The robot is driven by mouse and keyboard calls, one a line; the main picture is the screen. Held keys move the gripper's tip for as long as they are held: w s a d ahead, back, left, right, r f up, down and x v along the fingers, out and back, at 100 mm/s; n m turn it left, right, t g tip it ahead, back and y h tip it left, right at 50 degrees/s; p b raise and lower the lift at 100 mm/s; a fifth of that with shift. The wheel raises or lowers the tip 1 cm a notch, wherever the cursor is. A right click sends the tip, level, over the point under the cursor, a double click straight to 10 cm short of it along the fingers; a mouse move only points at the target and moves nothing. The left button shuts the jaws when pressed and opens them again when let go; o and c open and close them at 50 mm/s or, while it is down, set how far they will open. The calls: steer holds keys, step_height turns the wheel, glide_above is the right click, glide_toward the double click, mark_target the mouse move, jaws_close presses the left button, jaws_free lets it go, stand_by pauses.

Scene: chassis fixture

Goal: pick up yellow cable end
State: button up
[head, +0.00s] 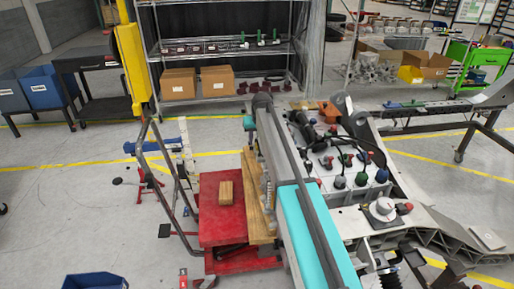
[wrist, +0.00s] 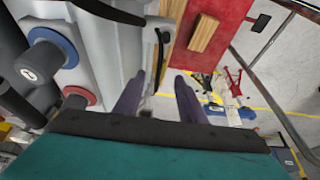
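I cannot make out a yellow cable end in either view. In the head view, a cluster of connectors and black cables (head: 366,140) sits on the grey chassis fixture, with green (head: 340,181), blue (head: 382,176) and red (head: 328,163) parts among them. In the wrist view, a blue-ringed plug (wrist: 40,62) and a red-ringed plug (wrist: 77,98) are at the left. My gripper (wrist: 160,83) shows two dark purple fingers, apart with nothing held between them. It lies right of the plugs, over the fixture's edge. In the head view my arm hides part of the fixture, and the fingers are not clear.
A red table (head: 221,229) with a small wooden block (head: 226,192) stands left of the fixture. A long wooden board (head: 258,212) lies beside it. A white round knob (head: 383,208) sits on the fixture's right.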

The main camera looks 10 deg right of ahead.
mark_target(258, 150)
steer(key=shift+x, duration=1.35)
jaws_close()
